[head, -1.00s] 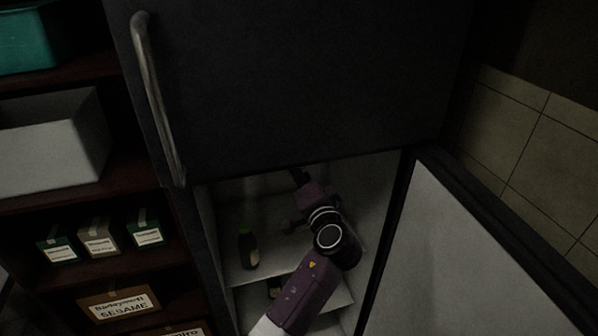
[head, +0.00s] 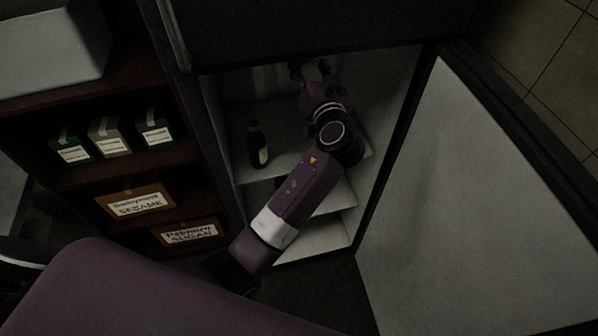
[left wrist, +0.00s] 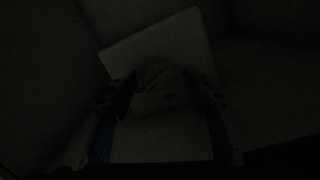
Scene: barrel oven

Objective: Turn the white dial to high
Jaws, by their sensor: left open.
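My left gripper (head: 311,72) is inside the open lower compartment of a dark fridge (head: 213,120), near its top and back. It is open. In the dark left wrist view, the two fingers of the gripper (left wrist: 165,95) are spread apart. A pale square panel (left wrist: 165,40) lies ahead of them, with a rounded, dim shape that may be the white dial (left wrist: 158,82) between the fingertips. I cannot tell whether the fingers touch it, nor read any setting. The dial cannot be made out in the head view. My right gripper is out of view.
A dark bottle (head: 257,145) stands on the fridge shelf, left of my arm. The open fridge door (head: 480,200) is at the right. The closed upper door (head: 320,30) is above. A shelf rack with small boxes (head: 110,137) stands at the left.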

